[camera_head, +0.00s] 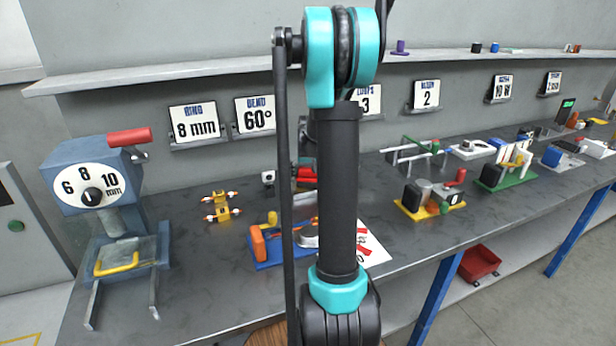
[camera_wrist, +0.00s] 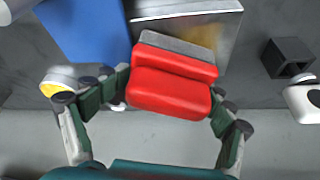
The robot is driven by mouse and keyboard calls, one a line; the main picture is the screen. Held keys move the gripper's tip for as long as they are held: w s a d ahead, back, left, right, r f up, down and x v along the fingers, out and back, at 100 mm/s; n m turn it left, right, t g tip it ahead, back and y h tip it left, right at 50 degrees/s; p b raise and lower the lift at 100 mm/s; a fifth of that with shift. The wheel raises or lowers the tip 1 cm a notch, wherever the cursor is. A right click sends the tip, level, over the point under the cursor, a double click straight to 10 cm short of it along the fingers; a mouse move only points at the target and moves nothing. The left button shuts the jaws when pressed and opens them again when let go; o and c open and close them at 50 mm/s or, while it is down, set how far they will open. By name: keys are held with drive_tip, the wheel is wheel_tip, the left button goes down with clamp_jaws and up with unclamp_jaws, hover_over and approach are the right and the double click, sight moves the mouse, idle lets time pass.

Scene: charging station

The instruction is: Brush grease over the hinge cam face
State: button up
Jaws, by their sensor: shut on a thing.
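In the wrist view my gripper (camera_wrist: 170,88) is shut on a red block-like thing (camera_wrist: 170,92) with a grey strip along its far edge. Its two dark green-padded fingers press in from left and right. The thing's underside is hidden, so I cannot tell whether it is a brush. Beyond it lie a blue surface (camera_wrist: 85,28) and a shiny metal plate (camera_wrist: 190,28). In the head view my arm hides the gripper; some red (camera_head: 305,174) shows just left of the arm. I cannot pick out the hinge cam face or any grease with certainty.
A blue fixture with an orange block (camera_head: 258,243) sits left of my arm, near a yellow part (camera_head: 221,207). A blue dial machine (camera_head: 95,190) stands at the bench's left end. A yellow-based fixture (camera_head: 430,200) stands to the right.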

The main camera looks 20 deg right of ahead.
drive_tip(key=shift+w+a+r, duration=0.1)
drive_tip(key=shift+a+r, duration=0.05)
drive_tip(key=shift+a, duration=0.55)
drive_tip(key=c, duration=0.3)
drive_tip(key=shift+a, duration=2.3)
drive_tip(key=shift+w, duration=0.2)
drive_tip(key=shift+d, duration=2.75)
drive_tip(key=shift+o, duration=0.8)
drive_tip(key=shift+w+d, duration=0.1)
drive_tip(key=shift+d, duration=0.6)
drive_tip(key=shift+o, duration=0.2)
drive_tip(key=shift+w+d+r, duration=0.1)
drive_tip(key=shift+d+r, duration=0.05)
drive_tip(key=shift+d, duration=0.2)
drive_tip(key=shift+a, duration=0.1)
drive_tip(key=shift+a+r, duration=0.1)
drive_tip(key=shift+a, duration=1.1)
drive_tip(key=shift+c, duration=1.1)
drive_tip(key=shift+a, duration=0.15)
